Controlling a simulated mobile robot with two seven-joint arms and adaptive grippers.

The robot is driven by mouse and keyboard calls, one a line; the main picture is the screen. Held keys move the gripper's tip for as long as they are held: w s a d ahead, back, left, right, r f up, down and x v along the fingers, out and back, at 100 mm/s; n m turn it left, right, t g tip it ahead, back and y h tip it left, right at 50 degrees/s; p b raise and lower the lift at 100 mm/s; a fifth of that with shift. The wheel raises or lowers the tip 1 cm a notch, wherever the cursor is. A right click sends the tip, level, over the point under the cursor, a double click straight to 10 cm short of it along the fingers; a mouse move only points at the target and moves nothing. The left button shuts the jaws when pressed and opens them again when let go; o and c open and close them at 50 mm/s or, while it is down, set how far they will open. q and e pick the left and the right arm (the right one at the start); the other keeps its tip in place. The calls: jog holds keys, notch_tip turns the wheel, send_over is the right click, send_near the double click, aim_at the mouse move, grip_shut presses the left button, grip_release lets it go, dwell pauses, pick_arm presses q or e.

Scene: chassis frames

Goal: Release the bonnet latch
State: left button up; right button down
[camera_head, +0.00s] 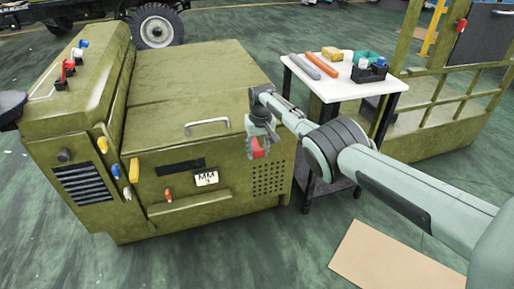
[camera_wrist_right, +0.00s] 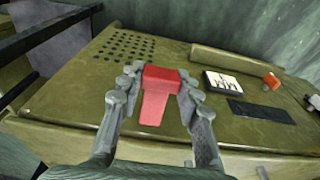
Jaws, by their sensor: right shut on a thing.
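A red latch handle (camera_wrist_right: 157,98) sits on the front face of the olive-green chassis, beside a panel of punched holes. In the wrist view my right gripper (camera_wrist_right: 155,90) has its two fingers on either side of the red latch and is shut on it. In the head view the right gripper (camera_head: 258,148) is at the upper right of the front face, with part of the red latch (camera_head: 260,147) showing below it. The bonnet (camera_head: 190,85) lies flat and closed, with a silver handle (camera_head: 208,123) near its front edge.
A white-topped cart (camera_head: 345,85) with tools and small bins stands close to the right of the chassis. A flat brown sheet (camera_head: 390,265) lies on the floor in front. Coloured knobs stick out at the left of the chassis. A green railed platform (camera_head: 450,120) stands behind the cart.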

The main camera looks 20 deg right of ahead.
jog(key=c, duration=1)
grip_release()
jog(key=shift+c, duration=0.2)
jog(key=shift+r, duration=0.15)
jog(key=shift+r, duration=0.55)
notch_tip(320, 180, up, 11)
jog(key=s, duration=0.2)
jog(key=shift+f, duration=0.2)
